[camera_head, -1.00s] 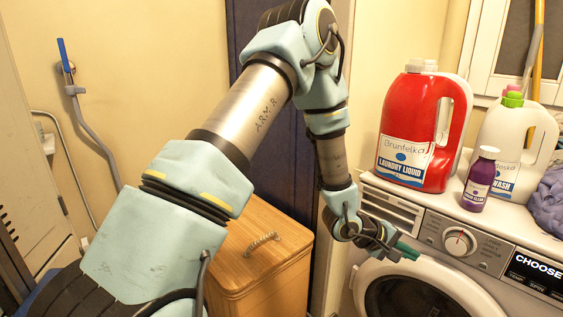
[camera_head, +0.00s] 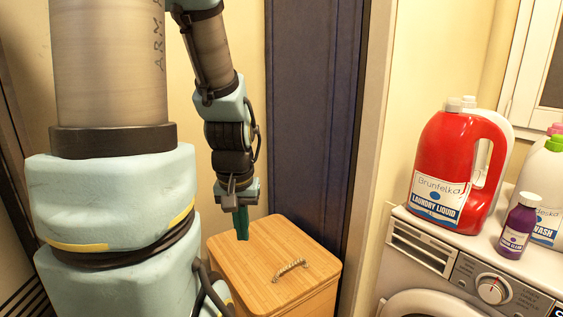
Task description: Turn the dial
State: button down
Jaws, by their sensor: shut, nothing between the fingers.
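The dial (camera_head: 492,289) is a round silver knob with a red mark, on the front panel of the white washing machine (camera_head: 420,296) at the lower right. Nothing covers it. My gripper (camera_head: 242,232) hangs pointing down, with its green fingers together and empty. It is well to the left of the dial, in front of or above the wooden box; the exact depth is hard to tell.
A red laundry liquid jug (camera_head: 449,160), a small purple bottle (camera_head: 519,226) and a white jug (camera_head: 548,190) stand on the washer top. The wooden lidded box (camera_head: 300,248) with a rope handle stands left of the washer, before a dark blue door (camera_head: 318,110).

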aim_at(491, 290)
jog(key=z, duration=2)
jog(key=l+u, duration=0.15)
jog(key=u, duration=2.15)
jog(key=k+l+u, duration=0.3)
jog(key=k, duration=0.35)
jog(key=l, duration=0.1)
